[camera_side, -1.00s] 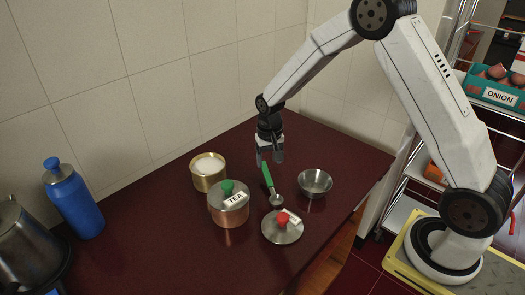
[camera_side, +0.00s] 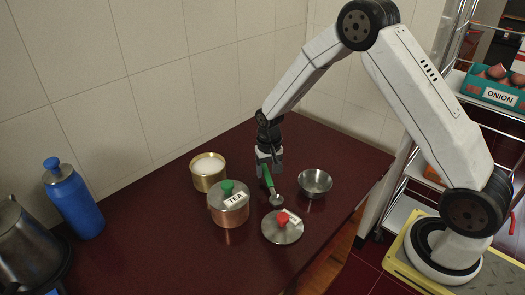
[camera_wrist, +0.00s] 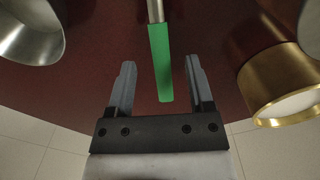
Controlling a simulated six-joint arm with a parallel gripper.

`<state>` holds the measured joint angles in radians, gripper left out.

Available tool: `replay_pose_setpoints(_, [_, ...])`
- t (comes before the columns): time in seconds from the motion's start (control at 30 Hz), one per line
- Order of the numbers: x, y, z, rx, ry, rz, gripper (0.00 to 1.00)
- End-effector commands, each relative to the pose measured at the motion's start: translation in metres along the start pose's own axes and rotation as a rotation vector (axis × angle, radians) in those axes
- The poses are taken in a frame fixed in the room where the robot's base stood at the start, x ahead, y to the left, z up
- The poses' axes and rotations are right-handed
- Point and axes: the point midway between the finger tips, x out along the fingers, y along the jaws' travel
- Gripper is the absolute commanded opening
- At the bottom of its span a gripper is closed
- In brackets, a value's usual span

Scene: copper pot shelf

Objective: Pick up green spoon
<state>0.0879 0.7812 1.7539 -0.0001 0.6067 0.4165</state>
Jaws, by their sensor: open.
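The green spoon (camera_side: 267,178) lies on the dark red table, its green handle pointing to the back and its metal bowl toward the front. My gripper (camera_side: 269,175) is open at the handle end of the spoon, close to the table. In the wrist view the green handle (camera_wrist: 161,62) lies between the two open fingers of my gripper (camera_wrist: 160,75), nearer the right finger, with its end reaching in past the fingertips. The metal shaft shows at the top edge. I cannot tell how far the fingers are above the table.
The copper TEA pot (camera_side: 229,212) with a green knob stands front left of the spoon. A brass pot (camera_side: 207,178) of white contents stands behind it. A steel bowl (camera_side: 315,183) is at the right, a red-knobbed lid (camera_side: 282,234) in front. A blue bottle (camera_side: 75,205) is far left.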

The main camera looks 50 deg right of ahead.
Motion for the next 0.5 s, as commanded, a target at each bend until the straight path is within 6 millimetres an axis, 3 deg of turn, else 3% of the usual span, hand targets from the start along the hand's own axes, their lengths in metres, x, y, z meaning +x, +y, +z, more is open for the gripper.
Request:
replay_pose_setpoints(0.3, [0.033, -0.001, 0.001, 0.0, -0.001, 0.0, 0.68])
replay_pose_setpoints(0.5, [0.04, -0.001, 0.001, 0.0, 0.001, 0.0, 0.68])
